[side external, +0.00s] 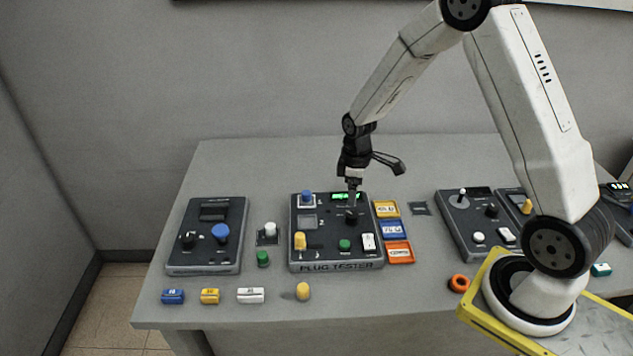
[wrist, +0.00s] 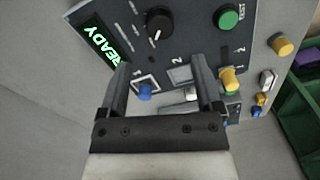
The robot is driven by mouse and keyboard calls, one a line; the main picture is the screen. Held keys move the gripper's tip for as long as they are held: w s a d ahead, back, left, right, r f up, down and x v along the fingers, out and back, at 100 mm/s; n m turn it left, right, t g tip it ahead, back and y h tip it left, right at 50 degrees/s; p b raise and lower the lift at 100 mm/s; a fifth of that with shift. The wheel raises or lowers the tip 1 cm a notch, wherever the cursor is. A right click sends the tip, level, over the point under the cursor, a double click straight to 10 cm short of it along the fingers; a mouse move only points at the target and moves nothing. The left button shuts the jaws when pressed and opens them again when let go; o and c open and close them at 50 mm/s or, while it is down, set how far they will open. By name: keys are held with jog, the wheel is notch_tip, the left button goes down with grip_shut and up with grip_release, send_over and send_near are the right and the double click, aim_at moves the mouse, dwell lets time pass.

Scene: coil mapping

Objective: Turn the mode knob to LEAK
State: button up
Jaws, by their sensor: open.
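The black mode knob (side external: 351,216) is on the face of the grey plug tester (side external: 338,266), right of centre. In the wrist view the knob (wrist: 159,22) shows a white pointer aimed towards the bottom of the picture. Small white markings lie beside it, too small to read, so I cannot tell which setting it points at. My gripper (side external: 352,203) is above the tester, over the knob area, pointing down. In the wrist view my gripper (wrist: 161,66) has its two fingers apart with nothing held; the knob lies beyond the fingertips, not between them.
The tester's display (wrist: 102,45) reads READY in green. A blue plug (wrist: 145,91), a green TEST button (wrist: 228,17) and a yellow plug (wrist: 229,79) stand close by on the panel.

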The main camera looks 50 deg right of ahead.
aim_at(351, 214)
jog(key=shift+f, duration=0.1)
jog(key=shift+f, duration=3.75)
grip_shut()
